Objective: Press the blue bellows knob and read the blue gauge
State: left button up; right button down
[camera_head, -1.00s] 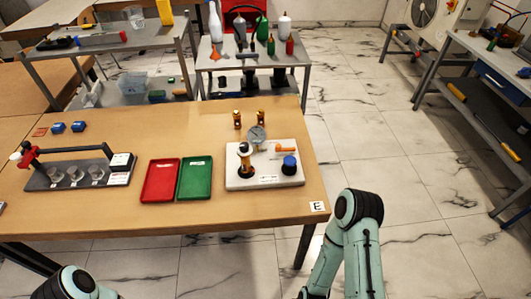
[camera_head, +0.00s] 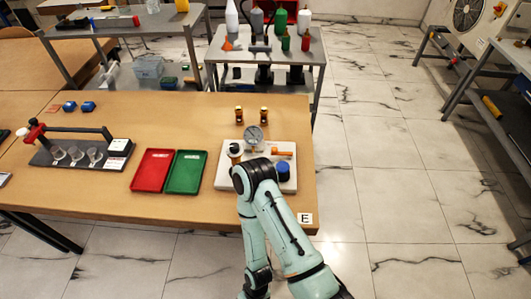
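The blue bellows knob (camera_head: 283,168) stands on the right of a white rig plate (camera_head: 222,179) at the table's right end. A round grey-rimmed gauge (camera_head: 253,133) stands at the plate's back edge; its reading is too small to tell. A second, dark-topped knob (camera_head: 236,150) stands at the plate's left. My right arm's elbow covers the plate's front middle, just left of the blue knob in the picture. The forearm runs back down from it, and neither gripper shows.
An orange-handled lever (camera_head: 282,152) lies on the plate behind the blue knob. Two brass fittings (camera_head: 239,114) stand behind the gauge. Green (camera_head: 186,172) and red (camera_head: 153,170) trays lie left of the plate. A black stand with glass cups (camera_head: 75,153) is farther left.

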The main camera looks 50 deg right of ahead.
aim_at(282, 167)
jog(key=k+l+u, duration=0.25)
jog(key=l+u, duration=0.15)
jog(key=k+l+u, duration=0.6)
jog(key=k+l, duration=0.95)
